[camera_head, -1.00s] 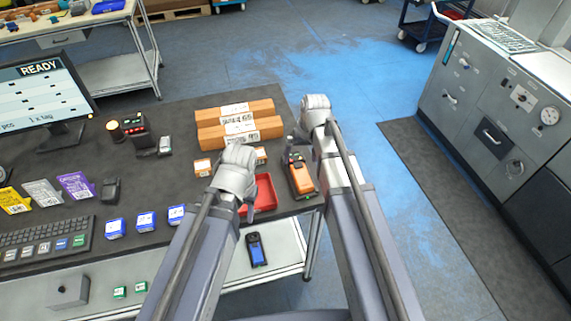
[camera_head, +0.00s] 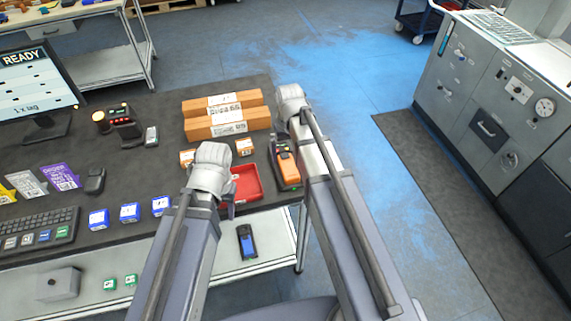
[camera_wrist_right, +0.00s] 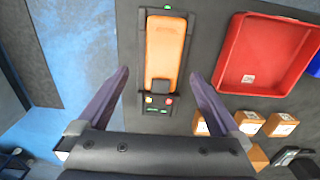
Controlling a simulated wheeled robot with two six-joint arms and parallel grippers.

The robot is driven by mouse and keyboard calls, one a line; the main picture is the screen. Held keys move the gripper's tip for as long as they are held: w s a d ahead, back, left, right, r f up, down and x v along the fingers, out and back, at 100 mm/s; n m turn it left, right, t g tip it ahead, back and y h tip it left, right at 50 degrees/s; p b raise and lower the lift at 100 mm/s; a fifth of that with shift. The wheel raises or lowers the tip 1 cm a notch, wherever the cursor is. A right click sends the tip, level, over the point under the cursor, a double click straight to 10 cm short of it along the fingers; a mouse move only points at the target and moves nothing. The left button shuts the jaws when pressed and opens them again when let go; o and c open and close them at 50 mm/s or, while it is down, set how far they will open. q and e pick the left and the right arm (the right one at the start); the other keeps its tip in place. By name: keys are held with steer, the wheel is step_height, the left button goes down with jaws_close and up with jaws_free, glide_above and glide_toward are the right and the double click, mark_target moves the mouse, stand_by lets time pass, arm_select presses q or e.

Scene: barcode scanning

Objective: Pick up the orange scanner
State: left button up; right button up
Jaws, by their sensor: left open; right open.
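The orange scanner (camera_head: 287,166) lies on the dark table near its right edge, orange with dark ends. In the right wrist view the scanner (camera_wrist_right: 163,55) lies lengthwise ahead of my right gripper (camera_wrist_right: 161,85), whose open fingers are spread either side of its near end. I cannot tell the height gap; nothing is held. In the head view my right arm's wrist (camera_head: 292,100) is just beyond the scanner, and its fingers are hidden. My left gripper (camera_head: 229,205) hangs by the red tray's left side, mostly hidden behind its wrist.
A red tray (camera_head: 257,196) sits beside the scanner. Long cardboard boxes (camera_head: 229,124) and small orange-white boxes (camera_head: 244,147) lie behind it. A blue-screened handheld device (camera_head: 247,242) is on the lower shelf. Blue boxes (camera_head: 130,212) stand left. Open floor lies right of the table.

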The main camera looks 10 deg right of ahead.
mark_target(288, 165)
steer(key=shift+s+a+f+b, duration=0.1)
steer(key=shift+s+f+b, duration=0.05)
steer(key=shift+f+b, duration=1.2)
steer(key=shift+s+a+f+b, duration=0.1)
steer(key=shift+f+b, duration=1.15)
steer(key=shift+b, duration=0.05)
steer(key=shift+r, duration=0.1)
jaws_close()
